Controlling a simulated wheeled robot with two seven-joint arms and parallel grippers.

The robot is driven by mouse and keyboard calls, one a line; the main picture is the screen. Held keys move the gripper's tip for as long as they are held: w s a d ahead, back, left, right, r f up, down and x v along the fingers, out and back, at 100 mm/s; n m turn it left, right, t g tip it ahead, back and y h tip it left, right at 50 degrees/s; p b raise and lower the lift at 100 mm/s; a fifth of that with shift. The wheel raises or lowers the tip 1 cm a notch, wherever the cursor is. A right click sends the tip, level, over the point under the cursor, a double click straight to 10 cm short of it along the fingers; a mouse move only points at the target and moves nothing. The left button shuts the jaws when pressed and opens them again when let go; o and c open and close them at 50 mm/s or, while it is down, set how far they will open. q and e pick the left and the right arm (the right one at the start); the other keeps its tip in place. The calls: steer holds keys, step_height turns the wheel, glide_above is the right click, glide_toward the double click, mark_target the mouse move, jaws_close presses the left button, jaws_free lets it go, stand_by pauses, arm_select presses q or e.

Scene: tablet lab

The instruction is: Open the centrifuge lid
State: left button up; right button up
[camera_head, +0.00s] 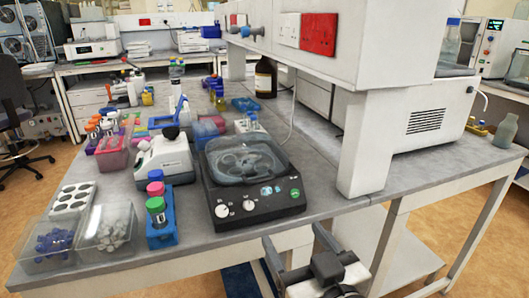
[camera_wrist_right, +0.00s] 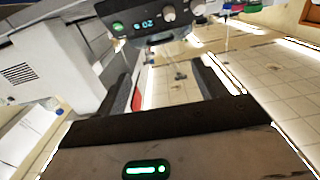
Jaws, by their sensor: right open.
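The black centrifuge (camera_head: 254,205) stands at the front edge of the bench, with knobs, a small display and a green button on its front. Its clear lid (camera_head: 243,158) looks shut, with the rotor showing through. My right gripper (camera_head: 295,242) is open and empty, below and in front of the centrifuge, off the bench edge and apart from it. In the right wrist view the open fingers (camera_wrist_right: 168,85) point toward the centrifuge front (camera_wrist_right: 145,22), which shows at the top. The lid is not clear there. My left gripper is not in view.
A blue tube rack (camera_head: 162,228) and clear boxes (camera_head: 47,245) sit at the front left. A white shelf upright (camera_head: 365,145) and a large white machine (camera_head: 420,125) stand to the right.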

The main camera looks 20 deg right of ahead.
steer(key=shift+d+r, duration=0.1)
steer(key=shift+r, duration=0.25)
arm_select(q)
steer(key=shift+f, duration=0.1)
arm_select(e)
steer(key=shift+w, duration=0.1)
steer(key=b, duration=0.2)
glide_toward(263, 181)
steer(key=w, duration=0.1)
steer(key=w+p, duration=0.1)
steer(key=w, duration=0.7)
steer(key=shift+f, duration=0.1)
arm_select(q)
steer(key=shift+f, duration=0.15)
